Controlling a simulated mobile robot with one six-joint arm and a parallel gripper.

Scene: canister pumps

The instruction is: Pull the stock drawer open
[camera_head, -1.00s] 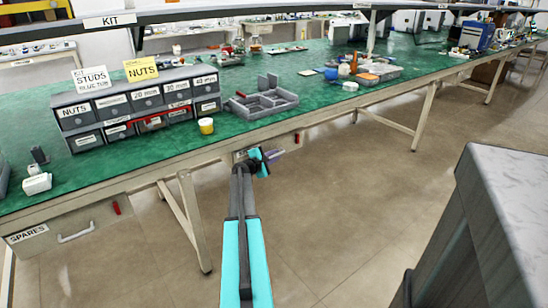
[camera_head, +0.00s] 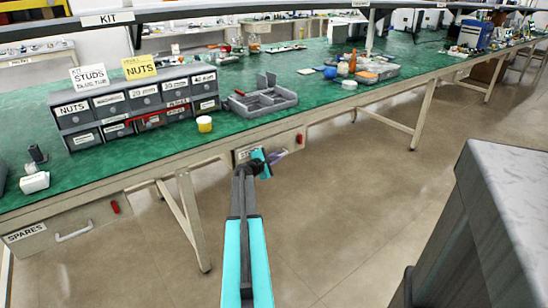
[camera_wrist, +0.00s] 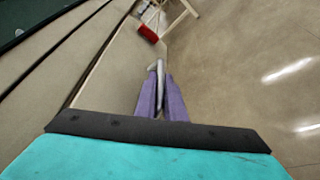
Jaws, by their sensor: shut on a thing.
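The stock drawer (camera_head: 243,154) is under the front edge of the green bench. Its label is partly hidden by my arm, so I cannot read it all. My gripper (camera_head: 279,156) is at the drawer front, low in front of the bench. In the wrist view my gripper's purple fingers (camera_wrist: 163,98) are shut around a thin grey metal handle (camera_wrist: 160,70), whose far end sticks out beyond them. The drawer front runs along the left of that view. How far the drawer stands out from the bench is hard to tell.
A red catch (camera_head: 299,137) sits right of the drawer; it also shows in the wrist view (camera_wrist: 148,33). A SPARES drawer (camera_head: 60,230) is at the left. Bench legs (camera_head: 192,220) stand below. A grey cabinet (camera_head: 490,220) is close at right. The floor between is clear.

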